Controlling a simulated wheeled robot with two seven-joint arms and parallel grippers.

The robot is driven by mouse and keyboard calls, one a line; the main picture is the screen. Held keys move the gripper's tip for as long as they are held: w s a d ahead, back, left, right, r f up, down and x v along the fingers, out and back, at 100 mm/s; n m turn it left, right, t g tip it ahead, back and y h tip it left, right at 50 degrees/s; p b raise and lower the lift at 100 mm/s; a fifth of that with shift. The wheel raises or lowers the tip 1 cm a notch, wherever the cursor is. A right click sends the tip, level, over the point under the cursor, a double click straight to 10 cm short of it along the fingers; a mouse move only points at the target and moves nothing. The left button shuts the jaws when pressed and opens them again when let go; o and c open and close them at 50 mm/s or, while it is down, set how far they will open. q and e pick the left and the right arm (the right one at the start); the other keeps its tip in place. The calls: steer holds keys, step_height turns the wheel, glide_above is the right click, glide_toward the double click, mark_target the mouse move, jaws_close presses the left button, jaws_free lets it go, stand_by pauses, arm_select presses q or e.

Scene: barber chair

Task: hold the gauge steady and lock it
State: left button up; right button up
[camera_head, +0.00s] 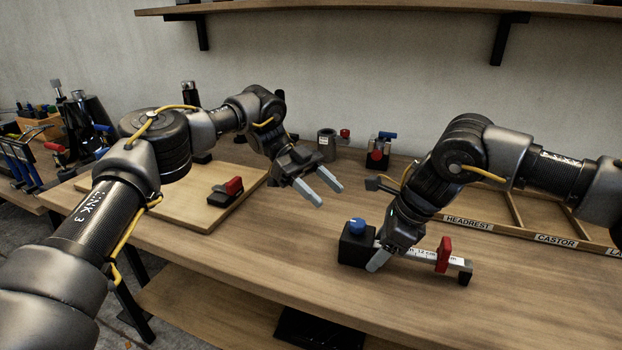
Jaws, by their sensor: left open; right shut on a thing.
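The gauge lies on the workbench (250,268) at the right of centre. It has a black block (352,250) with a blue knob (357,226) on top, a pale scale bar with printed numbers, and a red slider (444,254) near its right end. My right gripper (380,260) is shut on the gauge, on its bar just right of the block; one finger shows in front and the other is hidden. My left gripper (331,187) is open and empty, above the bench behind and left of the gauge, its fingers pointing right and toward the front.
A wooden board (195,213) with a black and red clamp-like piece (226,191) lies at left. A grey cylinder (326,144) and a blue-handled device (379,150) stand at the back. A labelled divided tray (515,232) lies behind the gauge. The front bench left of the gauge is clear.

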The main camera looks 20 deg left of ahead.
arm_select(q)
steer(key=shift+v, duration=1.7)
arm_select(e)
steer(key=o, duration=1.6)
steer(key=shift+c, duration=0.2)
